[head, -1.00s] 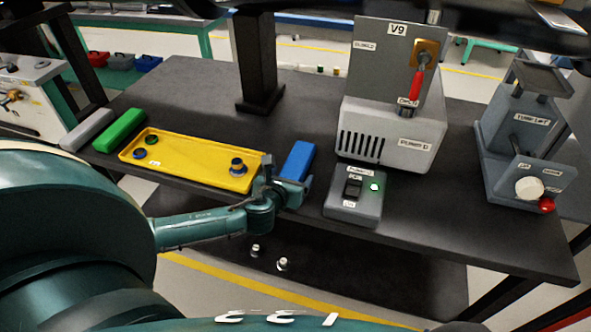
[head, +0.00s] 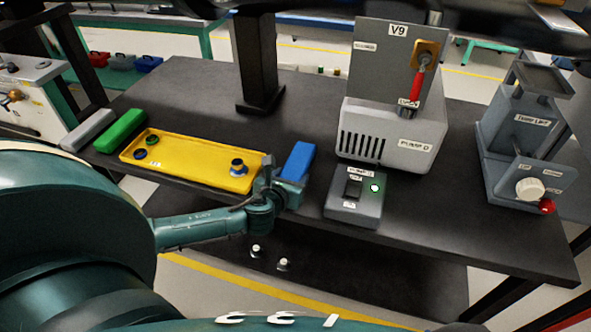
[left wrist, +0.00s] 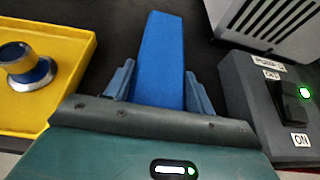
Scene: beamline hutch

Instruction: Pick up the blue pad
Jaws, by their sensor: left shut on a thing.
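The blue pad (head: 299,160) lies on the dark table, between the yellow tray and the small grey switch box. In the left wrist view the blue pad (left wrist: 162,60) runs away from me between the two fingers. My left gripper (head: 278,178) is at the pad's near end, shut on it; in the left wrist view the fingers of the gripper (left wrist: 160,90) stand on either side of the pad. The pad's near end is hidden by the gripper. I cannot see my right gripper.
The yellow tray (head: 190,174) with round parts is just left of the gripper. The switch box (head: 345,210) with a lit green light is close on the right. The pump box (head: 400,150) stands behind it. Green (head: 121,130) and grey (head: 88,129) pads lie at far left.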

